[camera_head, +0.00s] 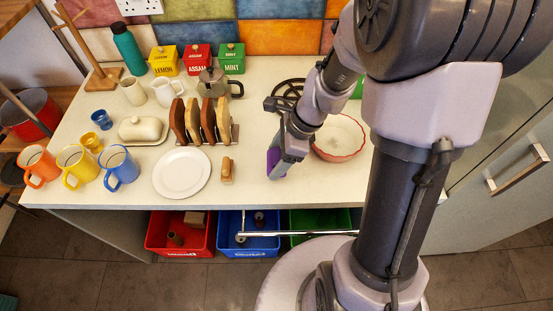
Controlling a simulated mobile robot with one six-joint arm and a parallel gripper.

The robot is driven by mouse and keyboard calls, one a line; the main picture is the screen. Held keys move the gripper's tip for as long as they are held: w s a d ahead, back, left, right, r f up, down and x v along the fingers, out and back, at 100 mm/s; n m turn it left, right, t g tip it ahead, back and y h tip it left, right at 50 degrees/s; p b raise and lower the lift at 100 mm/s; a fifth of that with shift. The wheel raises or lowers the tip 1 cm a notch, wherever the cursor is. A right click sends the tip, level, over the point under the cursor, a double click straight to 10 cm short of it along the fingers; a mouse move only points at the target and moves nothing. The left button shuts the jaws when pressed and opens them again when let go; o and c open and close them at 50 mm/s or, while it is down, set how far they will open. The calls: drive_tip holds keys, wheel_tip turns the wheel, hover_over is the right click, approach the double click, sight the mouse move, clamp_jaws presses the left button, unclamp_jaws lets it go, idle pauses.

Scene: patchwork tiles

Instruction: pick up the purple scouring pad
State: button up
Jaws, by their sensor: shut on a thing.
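The purple scouring pad (273,158) shows as a small purple patch at my gripper (275,168), on the right half of the white counter in the head view. My gripper points down and is shut on the pad. Most of the pad is hidden behind the gripper and wrist. I cannot tell whether the pad touches the counter or is held just above it.
A white bowl with a red rim (340,155) stands right of my gripper. A wooden-handled item (227,170) and a white plate (182,174) lie to the left. A toast rack (205,122), mugs (119,168) and tea tins (197,59) stand farther left and back.

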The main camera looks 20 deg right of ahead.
drive_tip(key=s, duration=0.8)
drive_tip(key=shift+s+a+r, duration=0.2)
drive_tip(key=shift+a+r, duration=0.05)
drive_tip(key=shift+r, duration=0.1)
drive_tip(key=s+b, duration=0.7)
drive_tip(key=b, duration=0.4)
drive_tip(key=shift+s+r, duration=0.25)
drive_tip(key=shift+r, duration=0.1)
